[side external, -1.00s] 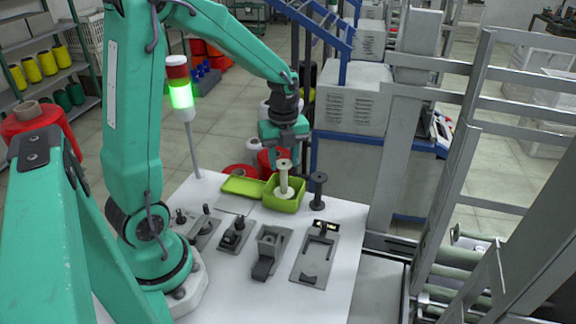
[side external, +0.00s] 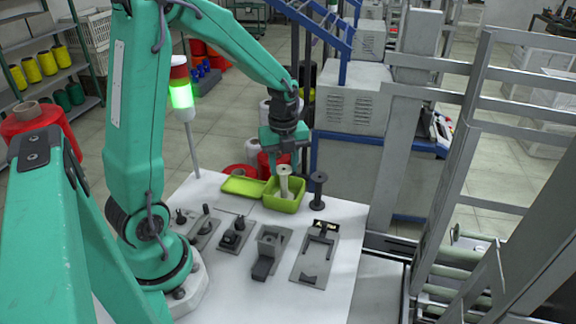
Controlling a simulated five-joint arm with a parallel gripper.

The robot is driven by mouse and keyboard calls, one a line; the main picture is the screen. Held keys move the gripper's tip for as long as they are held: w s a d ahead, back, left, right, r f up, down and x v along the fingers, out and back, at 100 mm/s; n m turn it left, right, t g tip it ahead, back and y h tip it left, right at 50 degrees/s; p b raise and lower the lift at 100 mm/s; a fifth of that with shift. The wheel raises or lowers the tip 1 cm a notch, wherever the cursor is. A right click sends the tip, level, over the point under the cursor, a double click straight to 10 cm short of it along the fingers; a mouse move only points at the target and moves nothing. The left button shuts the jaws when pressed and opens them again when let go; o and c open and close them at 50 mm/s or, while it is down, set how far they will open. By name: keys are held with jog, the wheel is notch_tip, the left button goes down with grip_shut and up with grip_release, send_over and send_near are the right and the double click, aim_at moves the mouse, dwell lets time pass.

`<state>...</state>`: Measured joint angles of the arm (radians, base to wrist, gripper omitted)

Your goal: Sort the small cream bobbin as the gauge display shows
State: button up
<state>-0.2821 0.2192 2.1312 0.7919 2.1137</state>
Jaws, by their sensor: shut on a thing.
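The small cream bobbin (side external: 284,182) is upright, its lower end inside the open green box (side external: 285,206) at the back of the white table. My gripper (side external: 283,164) is above the box, pointing down, shut on the bobbin near its top; the fingertips are small and partly hidden. I cannot tell whether the bobbin touches the box floor. The gauge display (side external: 325,227) is a small dark screen with bright marks, on the grey gauge plate (side external: 312,266); I cannot read it surely.
A dark spool (side external: 318,188) stands just right of the box. A green lid or tray (side external: 244,187) lies left of it. Grey fixtures (side external: 268,250) line the table's middle. A signal lamp (side external: 181,95) glows green at the left. The table's front is clear.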

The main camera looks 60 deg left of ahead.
jog(key=o, duration=0.9)
jog(key=shift+r, duration=0.15)
jog(key=shift+r, duration=3.4)
